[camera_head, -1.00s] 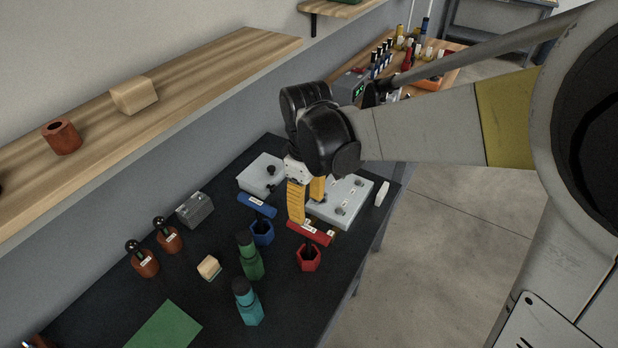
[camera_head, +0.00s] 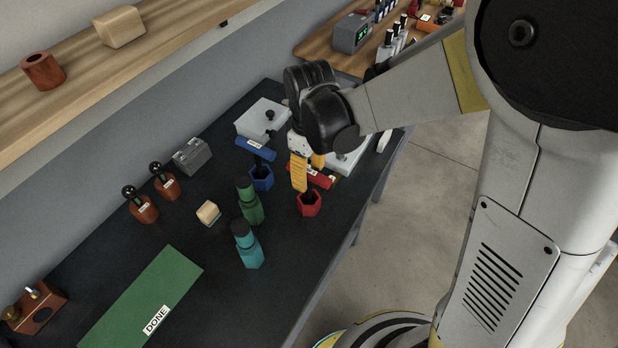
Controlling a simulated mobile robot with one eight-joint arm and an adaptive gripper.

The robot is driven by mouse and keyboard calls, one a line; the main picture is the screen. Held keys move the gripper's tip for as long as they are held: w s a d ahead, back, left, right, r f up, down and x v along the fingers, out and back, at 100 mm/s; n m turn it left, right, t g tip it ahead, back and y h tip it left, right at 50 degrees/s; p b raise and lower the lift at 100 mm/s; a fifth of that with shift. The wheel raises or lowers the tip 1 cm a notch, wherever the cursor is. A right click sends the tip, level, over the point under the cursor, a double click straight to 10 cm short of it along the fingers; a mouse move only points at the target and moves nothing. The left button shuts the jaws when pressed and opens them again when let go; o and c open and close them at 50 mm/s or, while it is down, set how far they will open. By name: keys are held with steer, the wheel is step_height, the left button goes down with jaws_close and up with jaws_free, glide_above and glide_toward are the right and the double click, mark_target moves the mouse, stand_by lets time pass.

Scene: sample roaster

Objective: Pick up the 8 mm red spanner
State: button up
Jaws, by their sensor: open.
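The red spanner stands on the dark bench: its red handle bar (camera_head: 318,179) is on top and its red hexagonal socket (camera_head: 309,204) is below. I cannot read its size label. My gripper (camera_head: 308,176) has yellow fingers and is open. It is at the red bar, one finger in front of the bar's left end and hiding part of it. Whether the fingers touch the bar cannot be told. A similar blue spanner has its bar (camera_head: 255,149) and hexagonal socket (camera_head: 262,178) just left of my gripper.
A green bottle (camera_head: 249,202) and a teal bottle (camera_head: 247,245) stand in front. A pale block (camera_head: 208,213), two brown knobbed pieces (camera_head: 142,206) and a grey box (camera_head: 192,156) are left. The green mat (camera_head: 145,300) reads DONE. White boxes (camera_head: 264,117) stand behind.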

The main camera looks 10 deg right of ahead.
steer(key=shift+f+b, duration=0.25)
steer(key=shift+b, duration=0.05)
steer(key=shift+c, duration=0.5)
jaws_close()
